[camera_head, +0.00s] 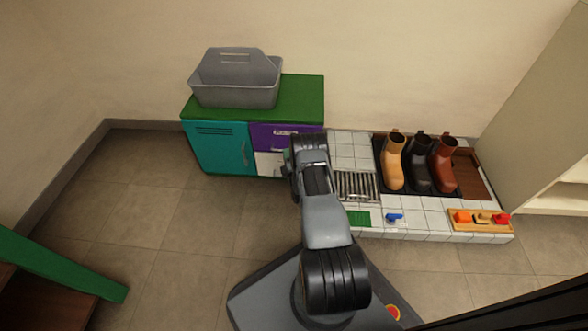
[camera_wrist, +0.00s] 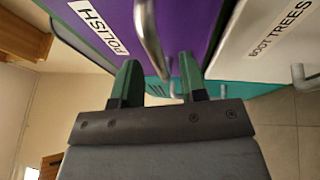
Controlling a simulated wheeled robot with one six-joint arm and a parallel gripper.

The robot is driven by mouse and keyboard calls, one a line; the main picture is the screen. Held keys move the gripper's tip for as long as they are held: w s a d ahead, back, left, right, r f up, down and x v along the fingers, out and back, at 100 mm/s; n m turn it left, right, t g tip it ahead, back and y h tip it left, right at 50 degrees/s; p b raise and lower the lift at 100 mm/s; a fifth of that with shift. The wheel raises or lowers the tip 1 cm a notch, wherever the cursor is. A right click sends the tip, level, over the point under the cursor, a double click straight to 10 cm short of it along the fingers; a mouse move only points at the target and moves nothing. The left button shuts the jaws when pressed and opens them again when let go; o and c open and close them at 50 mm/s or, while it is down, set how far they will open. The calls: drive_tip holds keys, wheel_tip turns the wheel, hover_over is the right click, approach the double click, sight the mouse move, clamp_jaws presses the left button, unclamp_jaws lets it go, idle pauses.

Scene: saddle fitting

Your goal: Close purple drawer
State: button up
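The purple drawer (camera_head: 262,135) is in the cabinet's upper right, its front labelled POLISH. In the wrist view its purple front (camera_wrist: 190,25) fills the top middle, with a metal bar handle (camera_wrist: 148,35) running down it. My gripper (camera_wrist: 160,82) has two green fingers set apart, pointing at the drawer front. The handle's lower end shows between the fingertips; I cannot tell if they touch it. In the head view my arm covers part of the drawer and most of the gripper. How far the drawer stands out is unclear.
A tiled platform (camera_head: 350,150) with boots (camera_head: 420,165) stands right.

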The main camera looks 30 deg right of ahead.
drive_tip(key=p+v, duration=0.3)
drive_tip(key=v, duration=0.7)
drive_tip(key=shift+s, duration=0.35)
drive_tip(key=shift+a+r, duration=0.1)
drive_tip(key=w+r+m+g+y+p, duration=0.15)
drive_tip(key=w+r+p, duration=0.35)
drive_tip(key=r, duration=0.6)
drive_tip(key=w+r+m+g+y+p, duration=0.15)
drive_tip(key=w+r+p, duration=0.35)
drive_tip(key=r, duration=0.6)
drive_tip(key=a+r+m+g+p, duration=0.2)
drive_tip(key=a+r+p, duration=0.25)
drive_tip(key=r, duration=0.75)
drive_tip(key=a+r+m+g+p, duration=0.25)
drive_tip(key=r+p, duration=0.35)
drive_tip(key=r, duration=0.5)
drive_tip(key=s+a+r+m+g+y+p, duration=0.1)
drive_tip(key=s+a+r+p, duration=0.3)
drive_tip(key=s+r, duration=0.5)
drive_tip(key=s+a+r+m+g+p, duration=0.4)
drive_tip(key=s+r+p, duration=0.3)
drive_tip(key=s+r, duration=0.2)
drive_tip(key=s+a+r+m+g+y+p, duration=0.1)
drive_tip(key=s+a+r+m+g+p, duration=0.2)
drive_tip(key=s+a+r+p, duration=0.3)
drive_tip(key=s+r, duration=0.3)
drive_tip(key=r, duration=0.3)
drive_tip(key=shift+a+r+y, duration=0.2)
drive_tip(key=shift+r+y, duration=0.1)
drive_tip(key=shift+r, duration=0.05)
